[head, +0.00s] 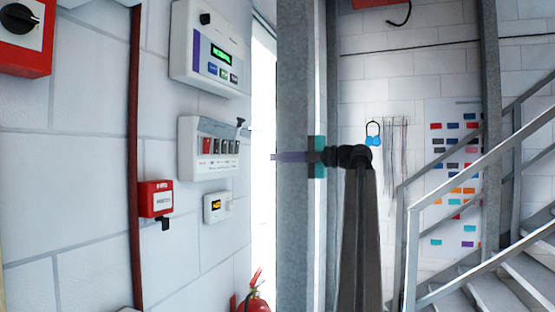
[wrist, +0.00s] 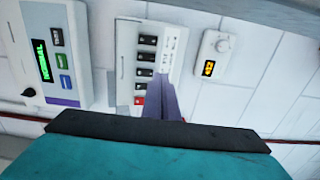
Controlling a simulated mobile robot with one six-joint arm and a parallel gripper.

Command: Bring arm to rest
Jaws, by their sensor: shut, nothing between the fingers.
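My arm stands in front of the grey steel column in the head view, its last links pointing left toward the wall. My gripper (head: 274,156) has slim purple-grey fingers and a teal body. In the wrist view the fingers (wrist: 165,98) lie together, shut with nothing between them. They point toward the white switch panel (wrist: 150,62). In the head view the gripper is right of this switch panel (head: 209,148), apart from it in the picture. The panel has one red and several dark switches and a small dark lever at its upper right.
A white control box with a green display (head: 210,45) hangs above the panel. A small display unit (head: 217,207) and a red box (head: 156,198) hang below. A fire extinguisher (head: 254,296) stands lower down. A grey column (head: 295,90) stands beside the gripper; stairs with railings (head: 450,185) are right.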

